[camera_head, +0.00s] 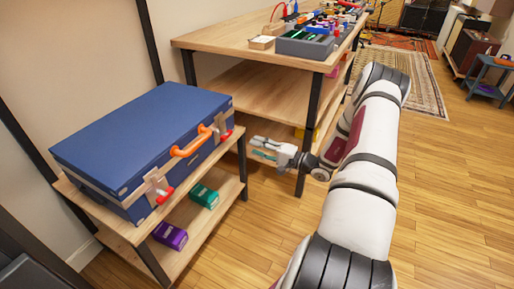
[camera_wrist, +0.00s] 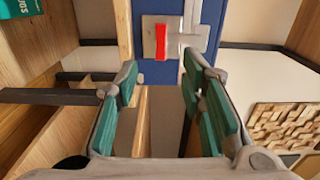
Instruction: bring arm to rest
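My arm reaches forward across the right of the head view, its white links bent above the floor. My gripper (camera_head: 258,149) is in front of the shelving, just right of the blue case (camera_head: 145,140). In the wrist view my gripper (camera_wrist: 160,82) has its two green-padded fingers well apart with nothing between them. The blue case shows beyond the fingertips, with a metal latch and a red tab (camera_wrist: 161,42). The gripper looks apart from the case, though the exact gap cannot be told.
The case lies on a low wooden shelf unit (camera_head: 117,226), with a purple box (camera_head: 170,236) and a green box (camera_head: 204,195) on its lower shelf. A taller wooden bench (camera_head: 235,36) holds a grey tray (camera_head: 304,45) and small parts. Open floor (camera_head: 450,190) lies to the right.

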